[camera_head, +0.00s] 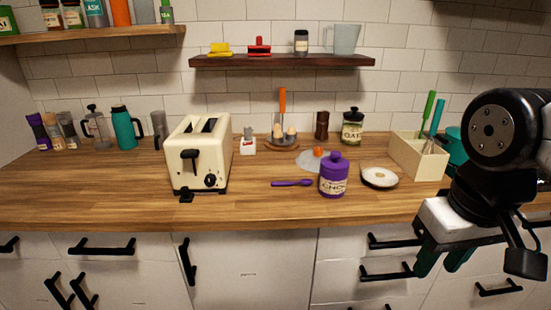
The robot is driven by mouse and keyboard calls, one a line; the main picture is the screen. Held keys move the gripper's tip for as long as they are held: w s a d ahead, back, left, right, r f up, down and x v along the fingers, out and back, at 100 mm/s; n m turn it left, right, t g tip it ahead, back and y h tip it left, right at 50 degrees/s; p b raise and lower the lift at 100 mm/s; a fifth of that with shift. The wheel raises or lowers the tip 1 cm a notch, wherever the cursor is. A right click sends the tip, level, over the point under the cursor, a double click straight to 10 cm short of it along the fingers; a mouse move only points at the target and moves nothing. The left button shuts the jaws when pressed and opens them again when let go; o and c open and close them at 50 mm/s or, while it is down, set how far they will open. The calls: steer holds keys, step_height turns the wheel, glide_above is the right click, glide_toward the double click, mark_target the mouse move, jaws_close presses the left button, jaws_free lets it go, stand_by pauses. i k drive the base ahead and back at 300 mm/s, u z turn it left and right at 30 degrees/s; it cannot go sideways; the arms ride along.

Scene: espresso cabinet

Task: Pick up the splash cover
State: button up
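A grey, round, flat cover with a small orange-red knob, which looks like the splash cover (308,161), lies on the wooden counter right of the middle. The purple jar in front of it hides part of its right edge. My gripper (442,262) hangs at the lower right, in front of the counter's front edge. Its two teal fingertips are apart with nothing seen between them. It is well to the right of the cover and nearer to me, not touching it.
A purple jar (333,177) and purple spoon (291,183) lie in front of the cover. A small white dish (379,178) and a utensil box (418,160) stand to the right. A cream toaster (199,156) stands left. An egg holder (281,141) is behind. A shelf (281,62) hangs above.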

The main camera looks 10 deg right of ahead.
mark_target(305, 160)
steer(key=u, duration=0.1)
steer(key=i, duration=1.2)
steer(key=z, duration=0.6)
